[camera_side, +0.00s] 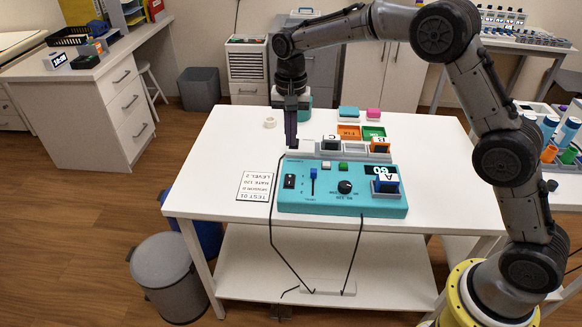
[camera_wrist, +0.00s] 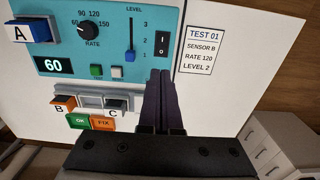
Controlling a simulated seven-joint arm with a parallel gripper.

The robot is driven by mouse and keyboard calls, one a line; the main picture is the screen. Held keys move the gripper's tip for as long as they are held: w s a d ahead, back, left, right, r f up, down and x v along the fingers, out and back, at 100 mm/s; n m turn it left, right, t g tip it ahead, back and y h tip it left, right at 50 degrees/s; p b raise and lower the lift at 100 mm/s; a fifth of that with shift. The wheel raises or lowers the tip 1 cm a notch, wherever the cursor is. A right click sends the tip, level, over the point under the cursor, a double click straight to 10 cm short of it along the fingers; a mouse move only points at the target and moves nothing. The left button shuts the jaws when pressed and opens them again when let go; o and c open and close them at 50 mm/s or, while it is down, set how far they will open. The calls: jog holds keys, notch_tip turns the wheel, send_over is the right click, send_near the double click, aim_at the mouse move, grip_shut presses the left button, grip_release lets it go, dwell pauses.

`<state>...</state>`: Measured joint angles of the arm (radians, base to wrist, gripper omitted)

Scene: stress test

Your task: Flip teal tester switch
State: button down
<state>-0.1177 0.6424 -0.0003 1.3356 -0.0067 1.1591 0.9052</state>
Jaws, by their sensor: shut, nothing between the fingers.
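The teal tester (camera_side: 330,204) sits on the white table; the wrist view also shows its panel (camera_wrist: 185,12). Its black rocker switch (camera_wrist: 162,44) is at one end of the panel, beside the blue level slider (camera_wrist: 130,56); it also shows in the side view (camera_side: 290,181). Which way the rocker is tipped I cannot tell. My gripper (camera_side: 291,145) is shut and empty, pointing down behind the tester's switch end. In the wrist view its fingertips (camera_wrist: 160,73) appear just short of the switch, with a gap in the picture.
A card (camera_wrist: 202,47) reads TEST 01, SENSOR B, RATE 120, LEVEL 2. Blue block A (camera_wrist: 30,31) sits on the tester; the display (camera_wrist: 52,66) reads 60. Blocks B (camera_wrist: 64,102) and C (camera_wrist: 115,103) stand in a rack behind. Black cables run off the table's front.

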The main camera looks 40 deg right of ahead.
aim_at(291, 176)
notch_tip(291, 176, down, 10)
jog(key=shift+f, duration=0.15)
dwell(0.4)
